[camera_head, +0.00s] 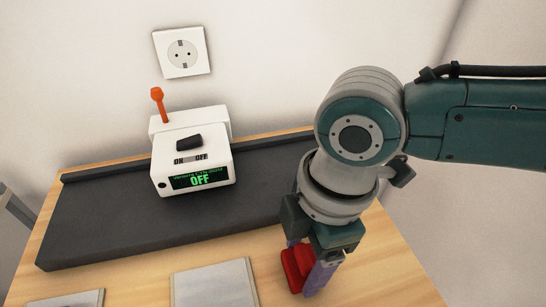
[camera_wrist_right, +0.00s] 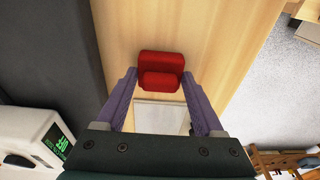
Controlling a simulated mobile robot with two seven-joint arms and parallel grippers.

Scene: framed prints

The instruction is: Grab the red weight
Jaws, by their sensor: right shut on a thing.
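The red weight (camera_head: 297,268) is a small stepped red block at the front of the wooden table. In the right wrist view the red weight (camera_wrist_right: 161,66) sits between the tips of two purple fingers. My right gripper (camera_head: 310,268) reaches down from above and is shut on it. The right gripper's fingers also show in the wrist view (camera_wrist_right: 160,82), one on each side of the block. I cannot tell whether the weight still touches the table. My left gripper is not in view.
A white device (camera_head: 196,176) reading OFF, with a black switch and an orange knob, stands on a dark mat (camera_head: 110,222). A light grey plate (camera_head: 214,284) lies left of the weight. A wall socket (camera_head: 182,52) is behind. Bare wood (camera_head: 385,265) lies to the right.

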